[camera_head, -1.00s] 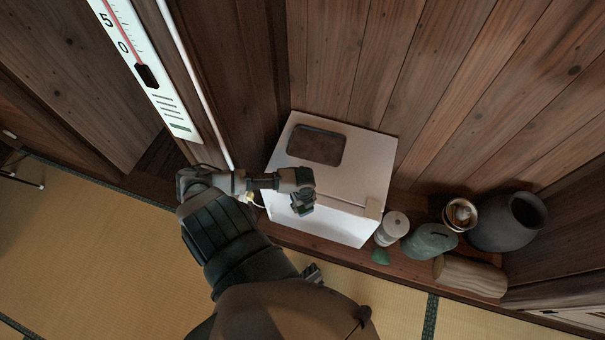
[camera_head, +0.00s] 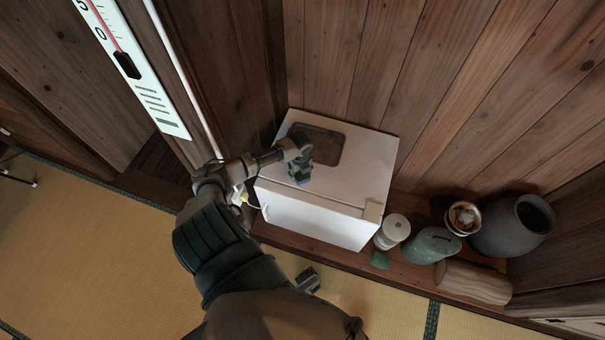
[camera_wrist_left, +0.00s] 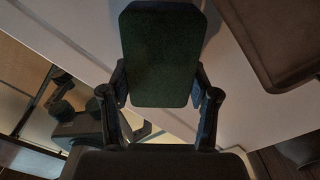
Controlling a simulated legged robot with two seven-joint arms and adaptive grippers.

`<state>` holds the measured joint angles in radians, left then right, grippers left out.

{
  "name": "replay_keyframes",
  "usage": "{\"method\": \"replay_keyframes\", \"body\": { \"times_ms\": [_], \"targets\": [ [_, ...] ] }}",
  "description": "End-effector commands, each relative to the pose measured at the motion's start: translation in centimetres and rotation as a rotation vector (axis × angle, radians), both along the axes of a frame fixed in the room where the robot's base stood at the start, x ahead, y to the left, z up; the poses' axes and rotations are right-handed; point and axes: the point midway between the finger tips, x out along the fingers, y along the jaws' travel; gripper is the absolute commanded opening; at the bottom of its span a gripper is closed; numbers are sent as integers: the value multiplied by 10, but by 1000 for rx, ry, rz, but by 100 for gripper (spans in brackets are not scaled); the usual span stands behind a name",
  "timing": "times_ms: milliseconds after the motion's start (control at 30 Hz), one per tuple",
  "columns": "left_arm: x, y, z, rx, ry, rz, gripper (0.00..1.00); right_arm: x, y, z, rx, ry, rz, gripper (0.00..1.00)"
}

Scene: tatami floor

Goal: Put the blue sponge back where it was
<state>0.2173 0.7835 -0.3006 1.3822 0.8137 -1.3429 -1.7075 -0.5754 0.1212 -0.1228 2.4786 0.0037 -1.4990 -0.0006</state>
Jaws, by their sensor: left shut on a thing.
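My left gripper (camera_head: 300,169) is above the top of the white box-like cabinet (camera_head: 345,175), near the brown tray (camera_head: 331,150). In the left wrist view, the gripper is shut on the blue sponge (camera_wrist_left: 162,60), whose dark green face is toward the camera, with bluish edges at the fingers. In the head view the sponge (camera_head: 302,179) is a small blue-green patch under the gripper. The tray's edge shows at upper right in the wrist view (camera_wrist_left: 280,45). What seems to be my right gripper (camera_head: 308,279) shows only in part, low in the head view.
A small green piece (camera_head: 380,260) lies at the ledge. A large thermometer (camera_head: 135,70) is at upper left.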

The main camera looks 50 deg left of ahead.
Motion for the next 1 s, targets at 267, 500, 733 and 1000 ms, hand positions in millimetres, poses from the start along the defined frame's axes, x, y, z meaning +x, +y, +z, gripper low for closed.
{"method": "replay_keyframes", "body": {
  "times_ms": [267, 500, 733, 1000],
  "targets": [
    [0, 0, -2, -1, -3, 0, 28, 4, 2, 1, 4, -22, 0, 100],
    [0, 0, -3, 0, -2, 0, 86, 7, 2, 1, 5, -28, 1, 100],
    [0, 0, -3, 0, -2, 0, 86, 7, 2, 1, 5, -28, 1, 100],
    [2, 1, 28, 1, -6, 0, 86, -9, -2, -5, -14, 62, -4, 100]
  ]
}}
